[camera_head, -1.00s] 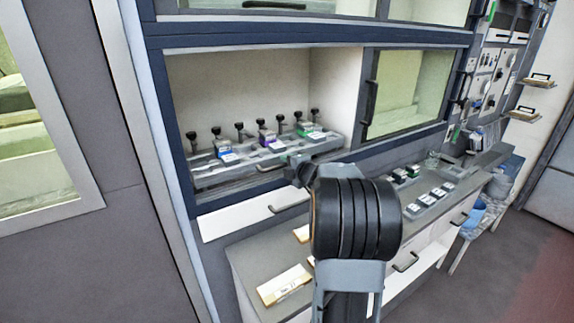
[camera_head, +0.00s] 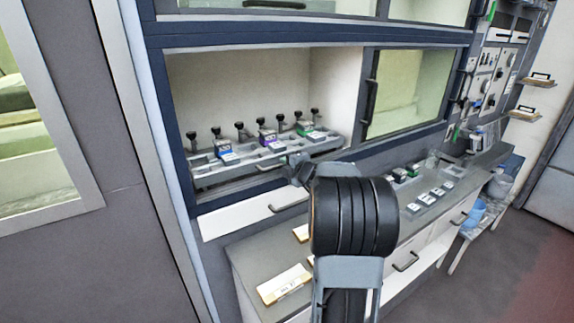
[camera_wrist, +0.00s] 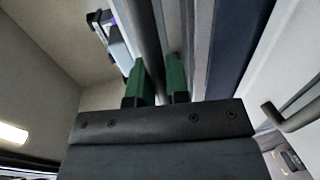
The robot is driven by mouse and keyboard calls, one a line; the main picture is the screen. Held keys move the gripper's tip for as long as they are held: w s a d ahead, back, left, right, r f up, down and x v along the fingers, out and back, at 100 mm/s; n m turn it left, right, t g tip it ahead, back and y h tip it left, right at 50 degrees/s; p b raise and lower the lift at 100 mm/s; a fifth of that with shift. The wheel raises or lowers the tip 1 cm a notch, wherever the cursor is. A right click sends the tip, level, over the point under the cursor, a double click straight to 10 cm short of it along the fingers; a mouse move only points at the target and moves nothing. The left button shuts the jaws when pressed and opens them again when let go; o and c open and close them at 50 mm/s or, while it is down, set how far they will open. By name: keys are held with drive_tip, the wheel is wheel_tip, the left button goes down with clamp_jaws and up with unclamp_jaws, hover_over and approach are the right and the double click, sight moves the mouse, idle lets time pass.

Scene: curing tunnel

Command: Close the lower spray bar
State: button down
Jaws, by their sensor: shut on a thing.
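A long grey bar assembly (camera_head: 240,171) lies along the front of the open bay, below a row of black knobs. I cannot tell for certain which part of it is the lower spray bar. In the wrist view, my gripper (camera_wrist: 156,85) has green fingers on both sides of a dark grey bar (camera_wrist: 147,35) and is shut on it. The bar runs away from the fingers toward the top of the picture. In the head view, my dark wrist hides the fingertips at the right part of the bay front.
Blue, purple and green-marked blocks (camera_head: 268,139) stand on the bar assembly. A white drawer (camera_head: 240,217) with a handle is below the bay. A glazed panel (camera_head: 405,90) closes the right side. The counter (camera_head: 250,250) holds labels and small blocks.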

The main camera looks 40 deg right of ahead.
sight(281, 156)
drive_tip(key=w+p, duration=0.1)
drive_tip(key=w, duration=0.3)
drive_tip(key=shift+d+r, duration=0.1)
drive_tip(key=c, duration=1.5)
unclamp_jaws()
drive_tip(key=o, duration=0.3)
drive_tip(key=shift+w, duration=0.2)
drive_tip(key=shift+o, duration=0.4)
drive_tip(key=shift+s, duration=0.15)
